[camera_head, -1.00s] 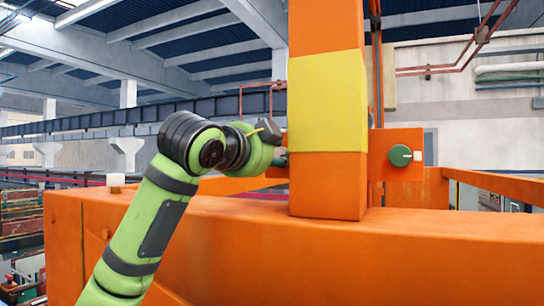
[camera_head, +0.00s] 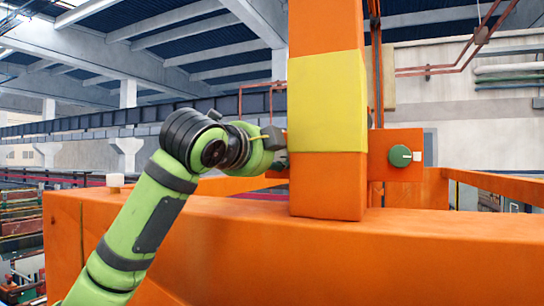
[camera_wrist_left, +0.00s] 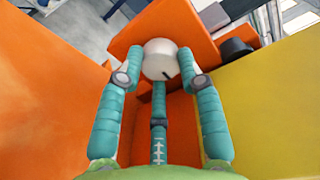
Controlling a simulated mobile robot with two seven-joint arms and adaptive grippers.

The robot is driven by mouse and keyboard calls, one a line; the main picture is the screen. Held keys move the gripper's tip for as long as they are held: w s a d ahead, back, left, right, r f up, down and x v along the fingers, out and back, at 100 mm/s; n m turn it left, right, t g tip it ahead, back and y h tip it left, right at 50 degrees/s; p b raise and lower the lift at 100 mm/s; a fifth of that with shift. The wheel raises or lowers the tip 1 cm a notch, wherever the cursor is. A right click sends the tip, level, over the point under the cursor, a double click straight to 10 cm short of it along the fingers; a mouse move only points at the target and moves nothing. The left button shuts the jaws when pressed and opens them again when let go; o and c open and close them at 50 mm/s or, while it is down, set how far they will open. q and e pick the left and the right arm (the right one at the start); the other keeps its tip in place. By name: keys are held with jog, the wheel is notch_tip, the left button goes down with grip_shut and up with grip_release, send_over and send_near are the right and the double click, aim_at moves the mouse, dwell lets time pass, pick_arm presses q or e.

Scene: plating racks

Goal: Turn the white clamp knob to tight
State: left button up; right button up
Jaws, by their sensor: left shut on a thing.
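The white clamp knob (camera_wrist_left: 160,58) is at the top middle of the left wrist view, in front of an orange plate. A short dark mark shows on the lower right of its face. My left gripper (camera_wrist_left: 160,72) is shut on the knob, with a teal finger on its left and right sides and a third finger below. In the head view, my left wrist reaches to the left side of the orange post, and the knob cannot be made out there. My right gripper is in neither view.
The orange post (camera_head: 328,190) with a yellow band (camera_head: 327,102) stands on a wide orange beam (camera_head: 400,250). A green knob (camera_head: 401,156) is on an orange plate right of the post. A small white cap (camera_head: 115,180) sits on the beam's left end.

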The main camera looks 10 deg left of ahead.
pick_arm(q)
jog(key=o, duration=1.2)
jog(key=shift+d+r, duration=0.1)
jog(key=shift+c, duration=0.2)
jog(key=shift+d, duration=0.15)
jog(key=shift+s, duration=0.25)
jog(key=f+v, duration=0.1)
jog(key=v, duration=1)
jog(key=shift+s+r, duration=0.25)
jog(key=shift+r, duration=0.2)
